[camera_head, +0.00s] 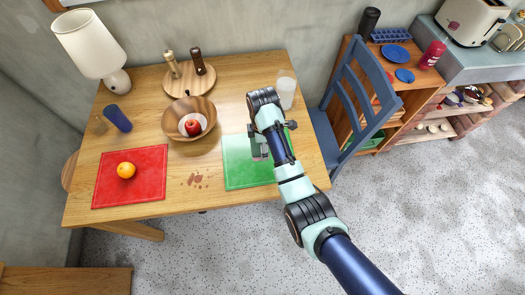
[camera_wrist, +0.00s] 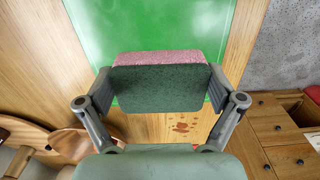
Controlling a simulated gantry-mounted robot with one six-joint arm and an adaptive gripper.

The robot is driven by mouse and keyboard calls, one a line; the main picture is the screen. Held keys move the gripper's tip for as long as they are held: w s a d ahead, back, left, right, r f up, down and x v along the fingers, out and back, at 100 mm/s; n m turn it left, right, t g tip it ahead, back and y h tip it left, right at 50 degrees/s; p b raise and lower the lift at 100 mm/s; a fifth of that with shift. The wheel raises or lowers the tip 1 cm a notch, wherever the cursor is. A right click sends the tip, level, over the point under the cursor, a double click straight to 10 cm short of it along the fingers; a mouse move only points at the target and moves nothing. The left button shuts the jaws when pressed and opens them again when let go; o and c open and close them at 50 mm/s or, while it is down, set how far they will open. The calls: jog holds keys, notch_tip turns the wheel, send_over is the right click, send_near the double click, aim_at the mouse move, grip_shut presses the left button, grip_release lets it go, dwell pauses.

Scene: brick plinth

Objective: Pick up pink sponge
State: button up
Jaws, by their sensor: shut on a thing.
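The pink sponge (camera_wrist: 158,58) has a pink layer and a dark green layer. In the wrist view it lies between the two fingers of my gripper (camera_wrist: 158,88), which touch it on its left and right ends. In the head view my gripper (camera_head: 258,147) is over the green placemat (camera_head: 238,176) at the right of the table, and the arm hides most of the sponge there. I cannot tell whether the sponge touches the mat.
A wooden bowl (camera_head: 178,118) with a red apple (camera_head: 193,127) stands left of my gripper. An orange (camera_head: 126,170) is on the red placemat (camera_head: 145,190). A glass (camera_head: 286,92) stands behind my arm, and a blue chair (camera_head: 345,100) is at the right. Brown stains (camera_head: 194,180) mark the table.

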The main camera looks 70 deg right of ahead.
notch_tip(320, 180, up, 12)
jog(key=p, duration=0.8)
jog(key=shift+r, duration=0.25)
jog(key=shift+c, duration=0.2)
